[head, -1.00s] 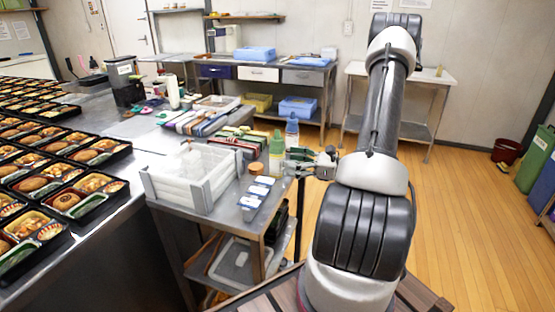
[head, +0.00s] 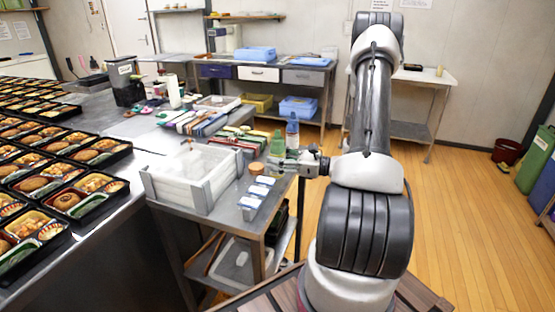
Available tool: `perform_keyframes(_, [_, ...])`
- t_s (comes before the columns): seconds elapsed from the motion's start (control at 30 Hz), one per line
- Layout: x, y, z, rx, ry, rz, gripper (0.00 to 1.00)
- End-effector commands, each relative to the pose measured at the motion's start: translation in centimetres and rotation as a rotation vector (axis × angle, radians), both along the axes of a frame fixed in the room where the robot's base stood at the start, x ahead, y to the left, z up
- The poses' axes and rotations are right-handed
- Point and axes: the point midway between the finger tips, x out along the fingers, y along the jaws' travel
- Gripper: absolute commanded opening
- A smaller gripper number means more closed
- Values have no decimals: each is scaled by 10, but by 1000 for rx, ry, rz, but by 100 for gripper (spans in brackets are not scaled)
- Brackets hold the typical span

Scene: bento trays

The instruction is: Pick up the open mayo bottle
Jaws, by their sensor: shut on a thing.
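A green bottle (head: 277,146) stands upright near the right edge of the steel side table. A clear blue bottle (head: 292,130) stands just behind it to the right. No label shows which is the mayo, and I cannot make out a cap. My gripper (head: 278,164) comes in from the right, low across the green bottle, and is shut on it. The gripper hides the bottle's lower part. I cannot tell whether its base touches the table.
A white crate (head: 147,186) stands to the left on the side table (head: 226,213). Filled bento trays line the long counter at left.

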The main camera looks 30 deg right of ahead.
Motion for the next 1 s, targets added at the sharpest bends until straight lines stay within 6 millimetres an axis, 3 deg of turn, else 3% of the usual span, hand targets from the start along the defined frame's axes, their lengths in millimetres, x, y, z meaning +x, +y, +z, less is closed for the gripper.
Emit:
perform_keyframes(0.33, [0,0,12,-2,-3,0,40])
perform_keyframes(0.7, [0,0,83,-4,-3,0,40])
perform_keyframes(1.0, [0,0,101,-1,-1,0,40])
